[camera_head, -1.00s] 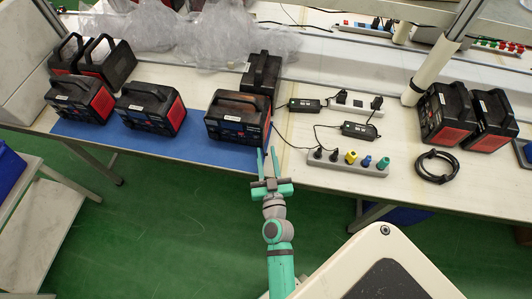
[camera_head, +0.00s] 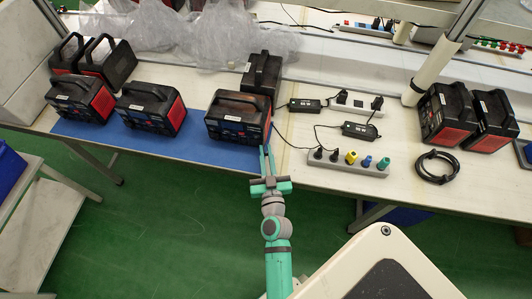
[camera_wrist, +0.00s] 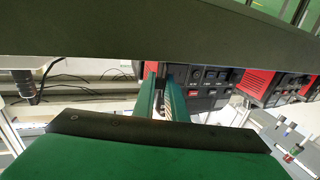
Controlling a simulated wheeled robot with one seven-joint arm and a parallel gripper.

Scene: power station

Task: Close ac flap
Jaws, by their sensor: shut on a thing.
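In the wrist view my gripper (camera_wrist: 163,82) reaches the left part of the panel. The fingers are shut on a small part there, taken to be the AC flap. The flap is mostly hidden between the fingers, and its angle cannot be told.
Another power station (camera_head: 262,74) stands close behind. Two more (camera_head: 151,107) (camera_head: 80,98) are to the left on the blue mat (camera_head: 185,148). A power strip (camera_head: 347,163) with coloured plugs lies to the right of my gripper. Green floor is clear in front of the table.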

